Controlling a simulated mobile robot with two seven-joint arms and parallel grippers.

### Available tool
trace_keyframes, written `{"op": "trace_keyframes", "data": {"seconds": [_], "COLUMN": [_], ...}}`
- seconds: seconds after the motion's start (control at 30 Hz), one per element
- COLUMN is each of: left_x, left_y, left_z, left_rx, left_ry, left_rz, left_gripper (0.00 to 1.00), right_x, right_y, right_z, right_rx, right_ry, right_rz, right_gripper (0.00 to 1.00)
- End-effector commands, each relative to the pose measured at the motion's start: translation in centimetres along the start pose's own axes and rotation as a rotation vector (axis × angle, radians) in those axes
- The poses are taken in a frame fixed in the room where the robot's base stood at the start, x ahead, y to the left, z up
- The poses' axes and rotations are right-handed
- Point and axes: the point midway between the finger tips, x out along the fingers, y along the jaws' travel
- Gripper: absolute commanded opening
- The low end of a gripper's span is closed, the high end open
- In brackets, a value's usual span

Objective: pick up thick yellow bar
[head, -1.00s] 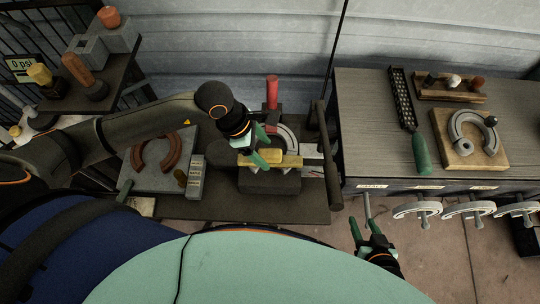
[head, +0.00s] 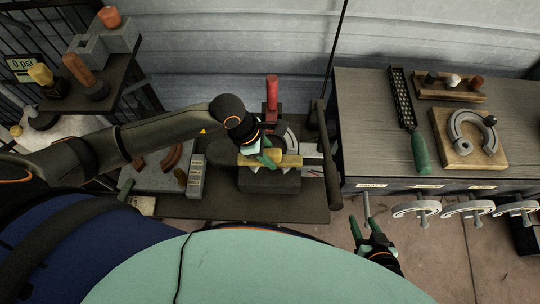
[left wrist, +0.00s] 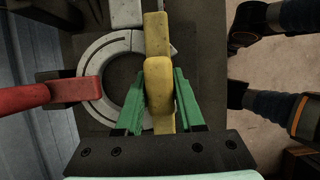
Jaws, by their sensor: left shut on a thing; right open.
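The thick yellow bar (head: 287,161) lies across the dark block (head: 270,181) on the low dark table in the head view. My left gripper (head: 267,157) is at the bar, with its green fingers on either side. In the left wrist view the yellow bar (left wrist: 159,85) runs lengthwise between the green fingers (left wrist: 160,103), which are shut on it. The head view does not show clearly whether the bar is clear of the block. My right gripper (head: 367,232) is open and empty, low over the floor in front of the right bench.
A grey horseshoe ring (left wrist: 104,92) and a red handle (left wrist: 70,91) are close beside the bar; the red handle also stands upright in the head view (head: 272,92). A dark post (head: 327,160) is just right of the bar. The right bench (head: 375,130) holds a rasp and a horseshoe board.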

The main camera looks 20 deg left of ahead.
Motion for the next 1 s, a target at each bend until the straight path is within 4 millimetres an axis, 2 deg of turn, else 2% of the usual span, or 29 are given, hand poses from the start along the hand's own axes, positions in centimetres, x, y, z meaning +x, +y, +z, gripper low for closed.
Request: {"op": "trace_keyframes", "data": {"seconds": [0.03,0.2,0.77,0.87,1.0], "left_x": [0.0,0.0,-0.1,-0.6,-2.7], "left_y": [0.0,0.0,0.1,0.1,0.1], "left_z": [0.0,0.0,0.1,0.3,1.1], "left_rx": [0.000,0.000,0.000,0.001,0.004], "left_ry": [0.000,0.000,-0.001,-0.003,-0.002], "left_rz": [0.000,0.001,0.001,0.003,0.005], "left_gripper": [0.17,0.00,0.00,0.00,0.00], "right_x": [0.0,0.0,0.0,0.0,0.0], "right_y": [0.0,0.0,0.0,0.0,0.0], "right_z": [0.0,0.0,0.0,0.0,0.0], "right_rx": [0.000,0.000,-0.001,-0.001,-0.001], "right_ry": [0.000,0.000,0.001,0.001,0.001], "right_rz": [0.000,0.000,0.000,0.000,0.000], "right_gripper": [0.50,0.50,0.50,0.50,0.50]}}
